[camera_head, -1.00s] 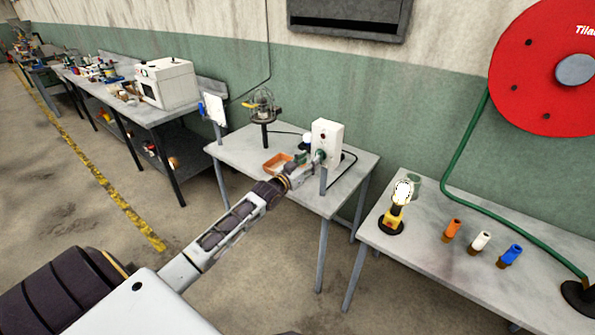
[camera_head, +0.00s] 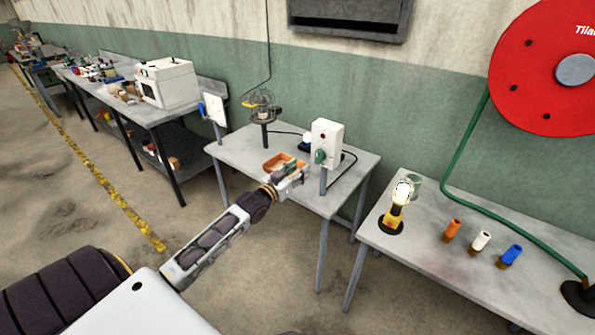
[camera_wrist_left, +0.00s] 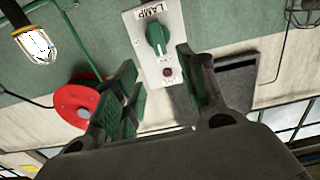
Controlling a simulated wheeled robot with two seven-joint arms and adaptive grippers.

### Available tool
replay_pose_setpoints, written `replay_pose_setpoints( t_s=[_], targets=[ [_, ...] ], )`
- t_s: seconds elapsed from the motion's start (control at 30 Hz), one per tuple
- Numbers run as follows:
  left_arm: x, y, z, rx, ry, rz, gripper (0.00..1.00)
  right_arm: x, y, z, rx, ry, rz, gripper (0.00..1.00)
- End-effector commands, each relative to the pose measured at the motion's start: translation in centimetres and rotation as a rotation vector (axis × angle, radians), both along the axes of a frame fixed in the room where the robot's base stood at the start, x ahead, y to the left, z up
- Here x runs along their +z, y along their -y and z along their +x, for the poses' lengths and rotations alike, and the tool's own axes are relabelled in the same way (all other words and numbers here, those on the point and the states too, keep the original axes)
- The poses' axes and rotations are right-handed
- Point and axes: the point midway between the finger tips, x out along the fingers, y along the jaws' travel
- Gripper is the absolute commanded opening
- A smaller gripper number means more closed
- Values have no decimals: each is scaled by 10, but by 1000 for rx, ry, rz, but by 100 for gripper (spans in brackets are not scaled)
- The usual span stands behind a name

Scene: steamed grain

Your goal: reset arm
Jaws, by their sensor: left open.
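My left arm reaches in from the lower left in the head view. Its gripper (camera_head: 300,172) is over the front of the middle table, just left of and in front of a white switch box (camera_head: 328,135) with a green knob (camera_head: 320,157). In the left wrist view the fingers (camera_wrist_left: 160,95) are open with nothing between them. The box labelled LAMP (camera_wrist_left: 150,62) and its green knob (camera_wrist_left: 158,38) show beyond the fingertips, apart from them. My right gripper is not in view.
An orange tray (camera_head: 279,163) lies on the middle table (camera_head: 235,150), near a caged lamp (camera_head: 262,108). The right table holds a lit yellow lamp (camera_head: 396,212) and orange, white and blue pieces. A red hose reel (camera_head: 535,75) hangs at right.

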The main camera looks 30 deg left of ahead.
Motion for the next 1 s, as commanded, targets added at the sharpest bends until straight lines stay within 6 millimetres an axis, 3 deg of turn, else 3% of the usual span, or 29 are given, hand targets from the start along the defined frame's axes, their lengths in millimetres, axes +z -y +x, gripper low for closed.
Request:
replay_pose_setpoints(
  t_s=[0.87, 1.0],
  targets=[
    [-2, -1, -1, 4, -6, 66, 41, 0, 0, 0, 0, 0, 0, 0],
    [-29, -17, 0, 31, -52, 133, 41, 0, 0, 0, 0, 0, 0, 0]
  ],
)
